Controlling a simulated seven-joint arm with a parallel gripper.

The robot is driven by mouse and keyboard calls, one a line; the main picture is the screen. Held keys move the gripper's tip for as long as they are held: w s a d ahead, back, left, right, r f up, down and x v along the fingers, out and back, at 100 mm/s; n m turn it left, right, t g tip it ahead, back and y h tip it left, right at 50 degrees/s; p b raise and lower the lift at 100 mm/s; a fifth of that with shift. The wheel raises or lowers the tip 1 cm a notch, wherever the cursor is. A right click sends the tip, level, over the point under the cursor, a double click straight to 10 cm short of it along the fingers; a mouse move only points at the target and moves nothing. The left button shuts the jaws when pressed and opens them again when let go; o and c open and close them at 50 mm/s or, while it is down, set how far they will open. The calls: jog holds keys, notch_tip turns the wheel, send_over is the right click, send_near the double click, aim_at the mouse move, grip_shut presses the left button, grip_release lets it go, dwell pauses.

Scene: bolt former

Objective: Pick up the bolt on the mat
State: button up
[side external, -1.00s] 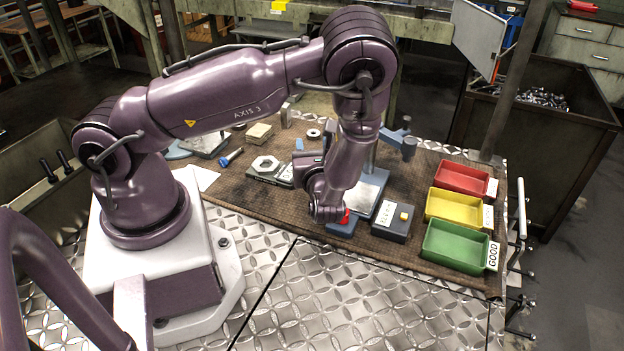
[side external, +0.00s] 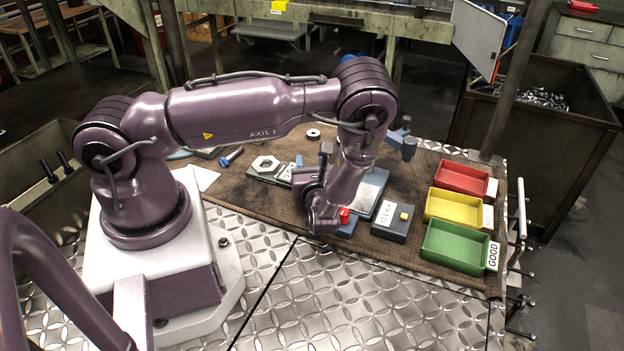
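A blue bolt (side external: 231,157) lies on the brown mat (side external: 262,212) at its left part, with nothing touching it that I can see. My gripper (side external: 323,224) is at the low end of the arm, well to the right of the bolt and nearer the camera. It is over the front part of the mat, beside a blue block with a red knob. Its fingers are hidden or too small to make out, so I cannot tell whether it is open or shut.
Red (side external: 463,180), yellow (side external: 455,206) and green (side external: 456,243) trays stand at the right.

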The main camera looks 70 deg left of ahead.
grip_shut()
jog(key=shift+r, duration=0.1)
